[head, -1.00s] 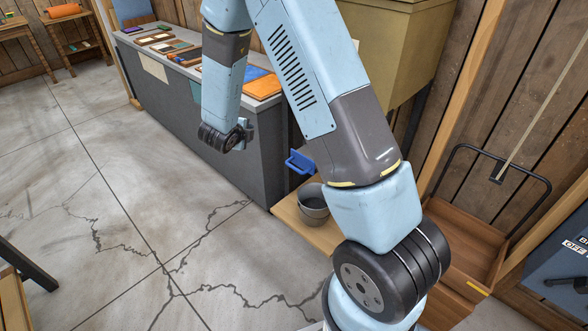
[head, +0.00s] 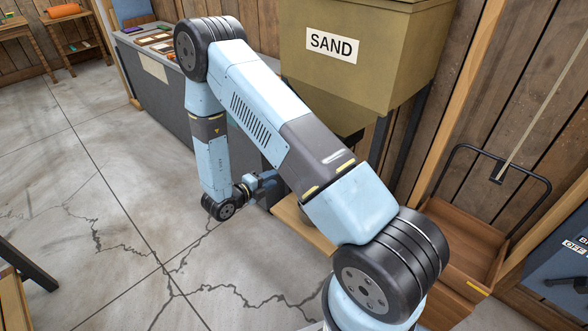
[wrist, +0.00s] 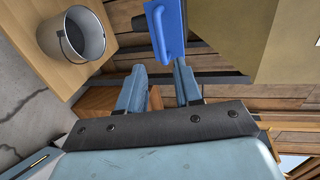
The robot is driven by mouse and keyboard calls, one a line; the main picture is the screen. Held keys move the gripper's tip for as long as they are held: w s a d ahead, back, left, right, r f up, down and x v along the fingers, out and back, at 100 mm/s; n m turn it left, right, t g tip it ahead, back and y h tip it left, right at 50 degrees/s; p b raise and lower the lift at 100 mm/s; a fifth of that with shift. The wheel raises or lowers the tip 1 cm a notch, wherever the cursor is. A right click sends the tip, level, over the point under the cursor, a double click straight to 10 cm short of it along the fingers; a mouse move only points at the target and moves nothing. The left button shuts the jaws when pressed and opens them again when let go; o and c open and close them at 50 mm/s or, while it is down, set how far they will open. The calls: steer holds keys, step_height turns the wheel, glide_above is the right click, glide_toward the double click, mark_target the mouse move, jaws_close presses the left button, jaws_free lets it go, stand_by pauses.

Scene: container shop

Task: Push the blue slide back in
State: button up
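The blue slide (wrist: 172,22) shows at the top of the wrist view as a bright blue piece with a handle-like loop. It sticks out beside the tan sand bin (head: 400,50), whose label reads SAND. In the head view the slide is mostly hidden behind my gripper and arm. My gripper (wrist: 160,68) is open, its two fingers well apart with nothing held. In the wrist view its fingertips are just below the slide's near end. I cannot tell whether they touch it. In the head view my gripper (head: 264,184) is low, beneath the bin's left side.
A grey metal bucket (wrist: 85,47) stands on a low wooden platform (wrist: 117,14) beside the slide. A grey counter (head: 158,103) with sample pieces is behind my arm. A wooden cart (head: 466,232) is on the right. The cracked floor at left is clear.

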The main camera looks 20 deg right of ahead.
steer(key=x, duration=1.2)
steer(key=shift+w+d, duration=0.1)
steer(key=shift+d, duration=0.1)
jaws_close()
